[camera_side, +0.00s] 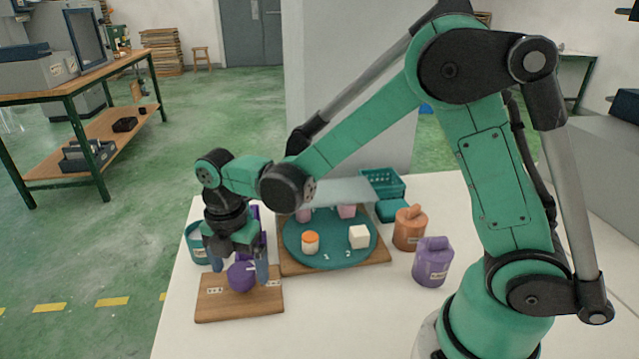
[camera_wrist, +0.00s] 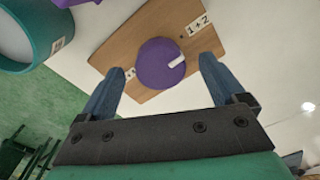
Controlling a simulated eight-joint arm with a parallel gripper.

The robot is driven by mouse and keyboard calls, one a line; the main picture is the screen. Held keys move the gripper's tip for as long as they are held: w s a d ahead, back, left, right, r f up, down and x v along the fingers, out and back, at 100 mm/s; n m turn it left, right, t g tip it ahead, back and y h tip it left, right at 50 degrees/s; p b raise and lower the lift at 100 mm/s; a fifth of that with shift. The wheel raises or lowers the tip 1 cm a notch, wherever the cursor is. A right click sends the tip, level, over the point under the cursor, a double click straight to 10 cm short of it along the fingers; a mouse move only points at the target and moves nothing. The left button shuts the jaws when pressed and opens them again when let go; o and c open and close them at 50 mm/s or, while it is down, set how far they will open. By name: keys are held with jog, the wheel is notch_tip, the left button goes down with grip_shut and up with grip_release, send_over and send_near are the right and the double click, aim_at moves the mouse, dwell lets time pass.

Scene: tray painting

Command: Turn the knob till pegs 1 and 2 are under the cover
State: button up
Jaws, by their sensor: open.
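The purple knob (camera_side: 241,276) sits on a wooden board and also shows in the wrist view (camera_wrist: 157,66). Its white mark points right and slightly up there, below the direction of the "1+2" label (camera_wrist: 199,24). My gripper (camera_side: 240,264) is open, with its fingers on either side of the knob; contact cannot be told. The teal turntable (camera_side: 330,262) carries an orange-topped cream peg (camera_side: 310,243) near the number 1 and a white cube peg (camera_side: 359,238) near the number 2, both in front of the cover. Pink pegs (camera_side: 346,211) stand at the back under the translucent cover (camera_side: 325,191).
An orange jar (camera_side: 410,228) and a purple jar (camera_side: 433,262) stand right of the turntable. A teal basket (camera_side: 382,183) is behind. A teal container (camera_side: 198,244) stands left of my gripper. The white table is clear in front of the turntable.

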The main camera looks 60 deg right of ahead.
jog(key=shift+f, duration=0.55)
jog(key=c, duration=1.3)
jog(key=shift+o, duration=0.2)
